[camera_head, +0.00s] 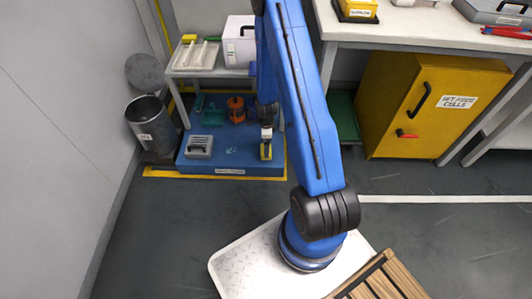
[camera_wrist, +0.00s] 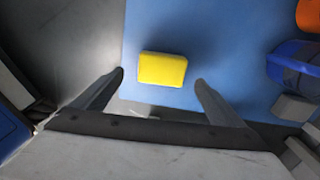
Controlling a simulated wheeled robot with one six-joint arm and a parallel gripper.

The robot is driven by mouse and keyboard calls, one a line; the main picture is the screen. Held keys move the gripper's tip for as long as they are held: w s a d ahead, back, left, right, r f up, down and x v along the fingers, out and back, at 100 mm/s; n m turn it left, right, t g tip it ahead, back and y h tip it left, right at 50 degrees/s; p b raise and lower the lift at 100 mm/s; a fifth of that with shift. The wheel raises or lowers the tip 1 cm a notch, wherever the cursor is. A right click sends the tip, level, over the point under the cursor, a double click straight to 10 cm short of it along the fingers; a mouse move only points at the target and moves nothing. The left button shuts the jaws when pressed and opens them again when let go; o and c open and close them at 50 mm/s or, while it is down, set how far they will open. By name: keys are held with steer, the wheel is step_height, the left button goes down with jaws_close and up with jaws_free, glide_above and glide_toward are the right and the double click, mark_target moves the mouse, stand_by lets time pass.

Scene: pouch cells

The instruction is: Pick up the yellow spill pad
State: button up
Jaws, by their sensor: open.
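The yellow spill pad (camera_wrist: 162,69) is a small rounded block lying on the blue mat (camera_wrist: 210,30) in the wrist view. My gripper (camera_wrist: 160,80) is open, with one dark finger to the left of the pad and one to the right. Both fingers look apart from the pad, and nothing is between them but the view of it. In the head view, my gripper (camera_head: 266,134) hangs over the right part of the blue mat (camera_head: 240,158), and the yellow pad (camera_head: 266,152) shows just below it. The gap in height is hard to judge.
An orange object (camera_head: 236,109) and a grey box (camera_head: 199,146) are also on the mat. A grey bin (camera_head: 150,125) stands left of it. A side table (camera_head: 230,72) with a white box (camera_head: 239,42) is behind. A yellow cabinet (camera_head: 415,95) stands right.

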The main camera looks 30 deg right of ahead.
steer(key=shift+w+f, duration=0.2)
steer(key=shift+f, duration=2.4)
steer(key=shift+c, duration=0.3)
steer(key=c, duration=1.1)
